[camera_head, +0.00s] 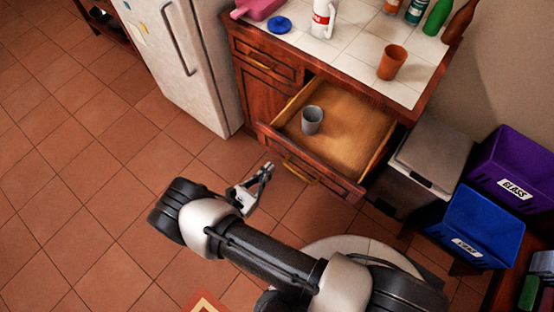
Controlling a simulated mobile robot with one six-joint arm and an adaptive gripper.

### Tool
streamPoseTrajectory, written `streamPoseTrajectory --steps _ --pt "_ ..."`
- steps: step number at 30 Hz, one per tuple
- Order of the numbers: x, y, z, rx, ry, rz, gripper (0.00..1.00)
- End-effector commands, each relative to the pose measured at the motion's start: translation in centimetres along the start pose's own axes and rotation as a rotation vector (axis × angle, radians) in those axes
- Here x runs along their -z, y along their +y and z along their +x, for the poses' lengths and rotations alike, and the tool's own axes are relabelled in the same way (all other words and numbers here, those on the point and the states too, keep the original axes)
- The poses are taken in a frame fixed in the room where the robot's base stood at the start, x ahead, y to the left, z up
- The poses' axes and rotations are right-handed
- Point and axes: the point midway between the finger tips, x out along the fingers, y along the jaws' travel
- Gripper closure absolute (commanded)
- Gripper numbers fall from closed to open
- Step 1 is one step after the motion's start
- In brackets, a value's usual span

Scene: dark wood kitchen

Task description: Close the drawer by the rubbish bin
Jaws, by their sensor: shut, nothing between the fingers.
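The drawer (345,130) is pulled well out of the wooden cabinet (262,98), with its front facing me. Its brass handle (300,172) is on the drawer front. The rubbish bin (432,155), grey with a lid, stands just right of the drawer. My gripper (269,172) is shut and empty, in front of the drawer front and left of the handle. It appears apart from the drawer, but the exact gap is hard to judge.
On the tiled counter (345,50) are an orange cup (392,62), a blue lid (279,25), a white bottle (322,18) and other bottles. A purple glass crate (515,165) and a blue crate (476,225) stand right. A white fridge (185,60) stands left. The floor at left is clear.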

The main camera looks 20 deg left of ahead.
Motion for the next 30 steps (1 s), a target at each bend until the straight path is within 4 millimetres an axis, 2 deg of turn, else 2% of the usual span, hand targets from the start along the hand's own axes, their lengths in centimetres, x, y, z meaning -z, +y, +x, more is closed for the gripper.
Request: streamPoseTrajectory --steps 3,9,24,30 --pt "0.1 -0.1 2.4 0.005 0.000 0.001 1.00" --pt "0.0 -0.1 4.7 0.002 0.000 0.000 1.00" --pt "-0.1 -0.1 5.3 0.000 0.000 0.001 1.00" --pt "-0.1 -1.0 5.6 0.001 0.000 -0.001 1.00"
